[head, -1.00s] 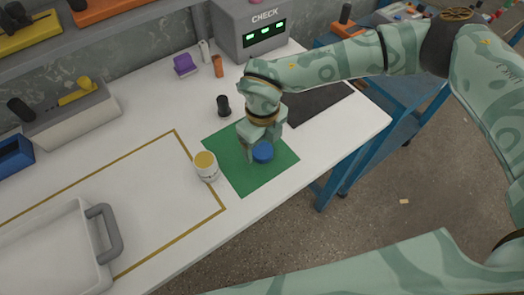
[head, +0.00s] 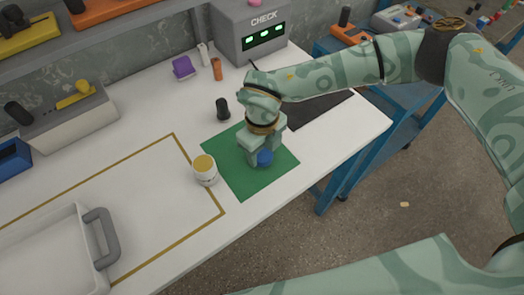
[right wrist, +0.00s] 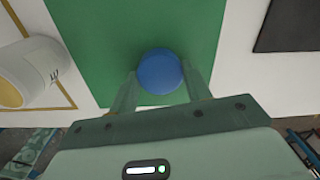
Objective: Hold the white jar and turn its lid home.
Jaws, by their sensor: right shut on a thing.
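The white jar (head: 206,174) stands upright on the table at the left edge of the green mat (head: 225,150), with a yellow top face and dark print on its side. It also shows at the left of the right wrist view (right wrist: 38,70). The round blue lid (head: 265,158) is at the mat's right part. It shows between the fingers in the right wrist view (right wrist: 160,72). My right gripper (head: 262,157) points down and is shut on the blue lid, apart from the jar. I cannot tell whether the lid touches the mat. My left gripper is not in view.
A black knob-like piece (head: 223,109) stands just behind the mat. A dark pad (head: 310,110) lies to the right. A white tray with a grey handle (head: 103,237) is at the front left. The CHECK box (head: 262,30) stands at the back.

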